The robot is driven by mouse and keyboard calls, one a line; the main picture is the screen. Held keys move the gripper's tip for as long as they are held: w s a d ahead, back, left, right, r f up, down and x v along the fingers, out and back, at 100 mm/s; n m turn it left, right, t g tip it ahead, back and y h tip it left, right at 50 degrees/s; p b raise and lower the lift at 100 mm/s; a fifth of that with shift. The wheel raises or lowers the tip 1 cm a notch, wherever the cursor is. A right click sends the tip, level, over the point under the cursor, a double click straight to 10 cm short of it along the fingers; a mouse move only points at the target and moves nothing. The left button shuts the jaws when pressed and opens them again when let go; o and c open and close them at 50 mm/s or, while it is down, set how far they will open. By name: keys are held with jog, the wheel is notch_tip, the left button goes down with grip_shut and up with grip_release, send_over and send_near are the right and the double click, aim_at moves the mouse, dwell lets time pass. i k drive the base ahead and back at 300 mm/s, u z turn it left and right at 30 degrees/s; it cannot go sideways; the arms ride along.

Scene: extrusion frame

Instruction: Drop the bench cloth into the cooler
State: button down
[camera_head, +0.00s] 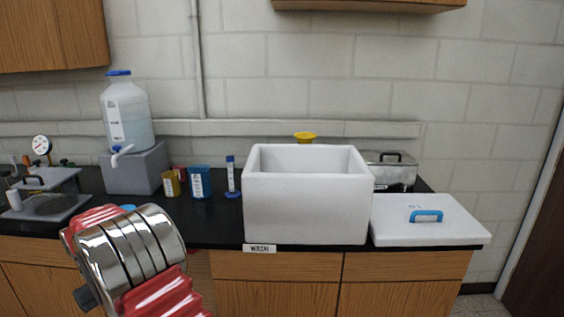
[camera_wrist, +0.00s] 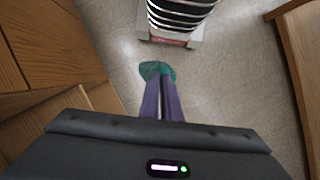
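The cooler is an open white box (camera_head: 305,208) standing on the black bench in the head view. Its inner back wall shows, but its floor is hidden by the front wall. A teal-green bunched piece, which looks like the bench cloth (camera_wrist: 157,69), is at the fingertips of my gripper (camera_wrist: 161,82) in the wrist view. The two purple fingers are close together and appear shut on it, with floor far below. In the head view my red and chrome arm is at the lower left, while my gripper and the cloth are out of sight.
The white lid with a blue handle (camera_head: 427,216) lies right of the cooler. A metal pan (camera_head: 392,174) and yellow funnel (camera_head: 305,136) are behind it. A blue cup (camera_head: 199,182), small cylinder (camera_head: 232,178) and water jug (camera_head: 127,112) stand to the left. Wooden cabinets (camera_wrist: 25,45) flank the wrist view.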

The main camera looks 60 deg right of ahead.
aim_at(293, 194)
jog(key=k, duration=1.45)
jog(key=z, duration=0.75)
jog(key=i, duration=1.05)
